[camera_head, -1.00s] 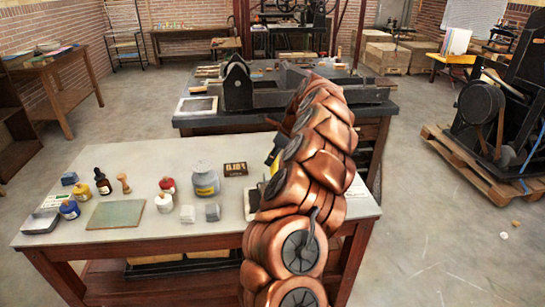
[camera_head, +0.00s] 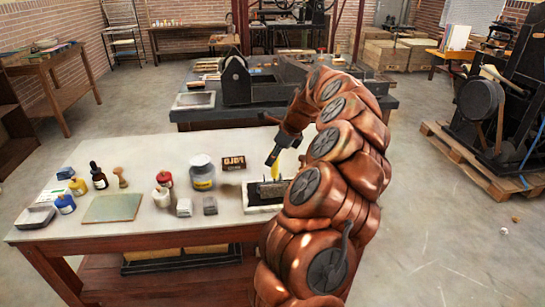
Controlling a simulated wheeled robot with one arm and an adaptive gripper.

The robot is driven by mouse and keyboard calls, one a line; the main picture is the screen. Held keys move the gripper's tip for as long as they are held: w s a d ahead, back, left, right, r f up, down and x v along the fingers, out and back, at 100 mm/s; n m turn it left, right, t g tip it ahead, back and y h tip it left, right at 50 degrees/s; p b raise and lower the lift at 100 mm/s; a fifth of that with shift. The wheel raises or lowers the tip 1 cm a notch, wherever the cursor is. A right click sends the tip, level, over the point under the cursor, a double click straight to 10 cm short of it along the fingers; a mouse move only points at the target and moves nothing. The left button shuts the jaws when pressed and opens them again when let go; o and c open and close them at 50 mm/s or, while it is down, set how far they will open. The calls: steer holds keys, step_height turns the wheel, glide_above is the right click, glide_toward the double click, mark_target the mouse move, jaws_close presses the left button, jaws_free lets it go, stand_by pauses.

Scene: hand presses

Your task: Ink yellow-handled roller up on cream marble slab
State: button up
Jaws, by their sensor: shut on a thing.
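The cream marble slab (camera_head: 250,208) lies near the right end of the pale table, with a dark inked area on it. The yellow-handled roller (camera_head: 276,171) is over the slab, its yellow handle rising toward my gripper. Its grey lower part (camera_head: 268,189) is at the slab's dark area; I cannot tell whether it touches. My gripper (camera_head: 273,158), with dark fingers, is shut on the roller from above. My copper-coloured arm hides the slab's right side.
Left of the slab are a dark lettered block (camera_head: 233,163), a lidded jar (camera_head: 202,172), small grey blocks (camera_head: 210,206), several small bottles (camera_head: 99,176) and a green plate (camera_head: 112,208). A dark press (camera_head: 262,85) stands on the table behind.

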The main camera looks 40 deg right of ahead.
steer(key=shift+s+a+b, duration=0.35)
steer(key=shift+s+a, duration=0.15)
steer(key=shift+s, duration=0.1)
steer(key=shift+r, duration=0.15)
